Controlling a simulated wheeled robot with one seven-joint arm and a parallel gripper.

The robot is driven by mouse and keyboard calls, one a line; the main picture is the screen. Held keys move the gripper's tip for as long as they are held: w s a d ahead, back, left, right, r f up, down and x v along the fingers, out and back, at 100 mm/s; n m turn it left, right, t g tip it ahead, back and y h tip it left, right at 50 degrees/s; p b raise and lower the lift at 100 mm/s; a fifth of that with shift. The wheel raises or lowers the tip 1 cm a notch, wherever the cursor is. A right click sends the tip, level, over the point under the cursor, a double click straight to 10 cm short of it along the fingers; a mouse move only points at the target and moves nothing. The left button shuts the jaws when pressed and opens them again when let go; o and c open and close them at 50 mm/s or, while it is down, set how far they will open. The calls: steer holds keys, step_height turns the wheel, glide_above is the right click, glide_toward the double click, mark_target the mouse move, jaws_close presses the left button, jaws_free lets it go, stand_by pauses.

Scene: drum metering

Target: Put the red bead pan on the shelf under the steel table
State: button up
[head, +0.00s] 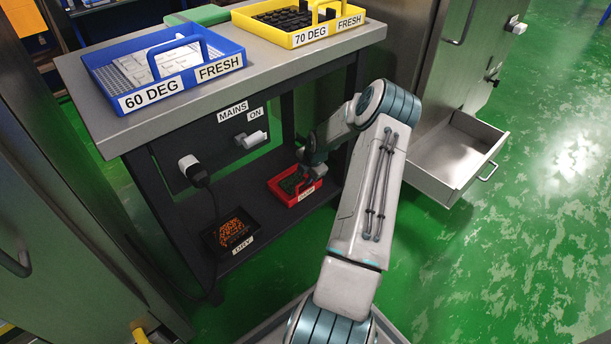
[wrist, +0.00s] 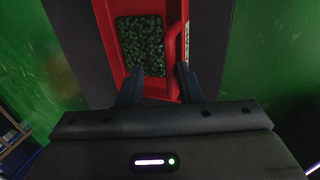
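The red bead pan (head: 284,196) holds dark green beads and has a white label on its front. In the head view it appears to rest on the dark shelf (head: 262,222) under the steel table (head: 270,62), towards the right end. My gripper (head: 303,176) is low over the pan and hides part of it. In the wrist view the red pan (wrist: 107,45) lies under and ahead of my gripper (wrist: 158,78). The two fingers stand apart over its near end, the right one close to the red handle. I cannot tell whether they touch the pan.
Blue (head: 108,81) and yellow (head: 262,28) trays stand on the tabletop. An open steel drawer (head: 450,165) juts out at right. Green floor is clear.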

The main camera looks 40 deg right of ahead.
steer(key=p+v, duration=0.4)
steer(key=v, duration=0.7)
